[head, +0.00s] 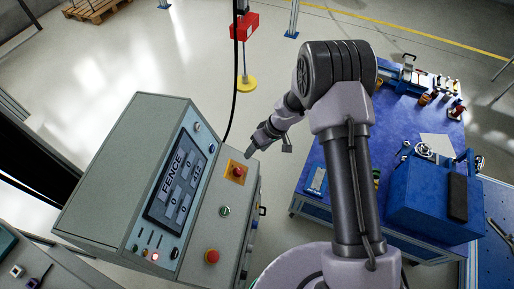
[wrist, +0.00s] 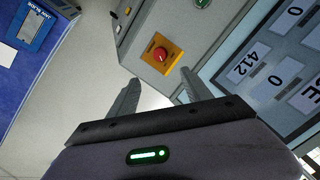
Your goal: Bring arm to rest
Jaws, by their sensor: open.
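My arm reaches up and bends over toward the control console in the head view. My gripper (head: 254,148) is close to the upper right edge of the console (head: 120,160), by a red button on a yellow plate (head: 237,171). In the wrist view my gripper (wrist: 157,85) is open, with its two fingers apart and nothing between them. The red button (wrist: 161,54) shows beyond the fingertips, apart from them. The console's display (head: 178,180) reads "FENCE" with numbers.
A blue workbench (head: 310,205) with tools and a blue box (head: 425,200) stands to the right. A red box on a post (head: 245,25) with a yellow base stands behind. A pallet (head: 95,8) lies at the far left. Open floor (head: 130,60) lies behind the console.

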